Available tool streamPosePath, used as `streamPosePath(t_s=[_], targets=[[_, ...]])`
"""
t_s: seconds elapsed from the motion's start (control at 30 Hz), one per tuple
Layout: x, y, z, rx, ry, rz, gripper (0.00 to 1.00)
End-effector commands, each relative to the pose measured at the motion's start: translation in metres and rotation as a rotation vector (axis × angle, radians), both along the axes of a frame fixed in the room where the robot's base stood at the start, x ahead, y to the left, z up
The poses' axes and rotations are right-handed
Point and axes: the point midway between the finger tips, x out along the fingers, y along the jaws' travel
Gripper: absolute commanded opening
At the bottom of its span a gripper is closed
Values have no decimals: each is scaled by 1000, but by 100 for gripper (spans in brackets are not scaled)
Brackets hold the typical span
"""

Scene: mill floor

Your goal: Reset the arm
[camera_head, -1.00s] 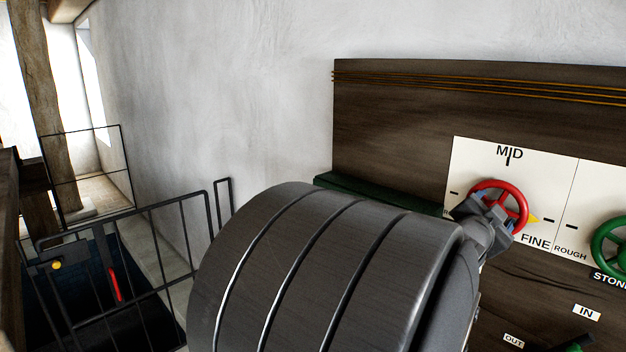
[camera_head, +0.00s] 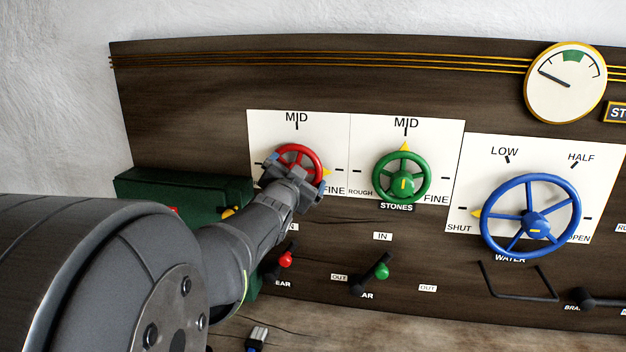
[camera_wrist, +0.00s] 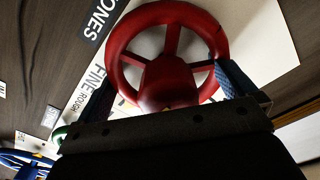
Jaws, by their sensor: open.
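My gripper (camera_head: 293,184) is in front of the red handwheel (camera_head: 313,158) on the dark wooden panel (camera_head: 200,90). In the wrist view the gripper (camera_wrist: 172,85) is open, its blue finger pads on either side of the red wheel's lower part (camera_wrist: 160,84). I cannot tell whether the pads touch the rim. The red wheel's yellow pointer (camera_head: 326,172) is at the right, near FINE. My arm hides the wheel's lower left part in the head view.
To the right are a green handwheel (camera_head: 427,181) and a large blue handwheel (camera_head: 574,205). Below are a red-knobbed lever (camera_head: 285,259) and a green-knobbed lever (camera_head: 381,271). A dark green box (camera_head: 180,187) is at the left, behind my arm. A round gauge (camera_head: 566,88) is at upper right.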

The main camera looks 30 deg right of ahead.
Motion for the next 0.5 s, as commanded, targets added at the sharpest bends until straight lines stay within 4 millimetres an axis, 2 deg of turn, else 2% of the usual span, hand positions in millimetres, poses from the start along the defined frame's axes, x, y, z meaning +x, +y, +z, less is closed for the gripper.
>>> streamPosePath(t_s=[0.13,0.3,0.5], targets=[[-38,-24,0,148,-87,-79,100],[-103,-51,-28,457,-232,-202,100],[-182,-60,-56,873,-525,-340,100]])
